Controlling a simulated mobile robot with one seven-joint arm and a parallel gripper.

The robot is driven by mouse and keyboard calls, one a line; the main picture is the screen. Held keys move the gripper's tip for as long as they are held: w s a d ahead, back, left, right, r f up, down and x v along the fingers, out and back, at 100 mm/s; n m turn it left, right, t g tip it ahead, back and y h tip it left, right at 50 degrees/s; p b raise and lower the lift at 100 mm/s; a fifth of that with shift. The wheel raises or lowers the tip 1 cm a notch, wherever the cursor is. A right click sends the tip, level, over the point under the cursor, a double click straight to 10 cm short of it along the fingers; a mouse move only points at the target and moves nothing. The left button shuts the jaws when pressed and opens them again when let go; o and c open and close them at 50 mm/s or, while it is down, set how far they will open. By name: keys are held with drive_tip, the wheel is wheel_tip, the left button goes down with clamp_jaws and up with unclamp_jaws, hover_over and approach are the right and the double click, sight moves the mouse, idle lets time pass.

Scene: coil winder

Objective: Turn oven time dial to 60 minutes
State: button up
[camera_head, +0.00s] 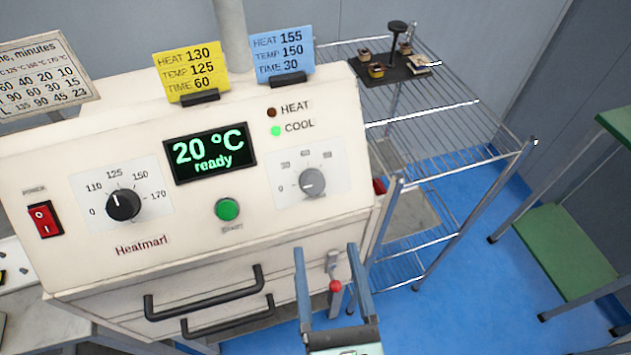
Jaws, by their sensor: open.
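The oven (240,240) is a cream-coloured cabinet with a sloped control panel. The time dial (312,183) is a small grey knob on a white plate at the right of the panel, with a 0 at lower left and small, blurred numbers above. I cannot tell surely where its pointer stands. My gripper (324,250) is below the dial, in front of the oven, with its two blue-grey fingers apart and nothing between them. It is not touching the dial. The display (210,152) reads 20 °C ready, and the green COOL light (276,131) is lit.
A black temperature dial (123,204), a red power switch (45,218) and a green start button (228,209) share the panel. Black handles (205,296) stick out below. Yellow (190,72) and blue (282,52) cards stand on top. A wire rack (450,130) stands at right.

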sight(314, 188)
drive_tip(key=w+p, duration=0.1)
drive_tip(key=w, duration=0.2)
drive_tip(key=w+a+p, duration=0.1)
drive_tip(key=w, duration=0.3)
drive_tip(key=w+p, duration=0.2)
drive_tip(key=w, duration=0.2)
drive_tip(key=shift+a, duration=0.35)
drive_tip(key=shift+c, duration=0.2)
clamp_jaws()
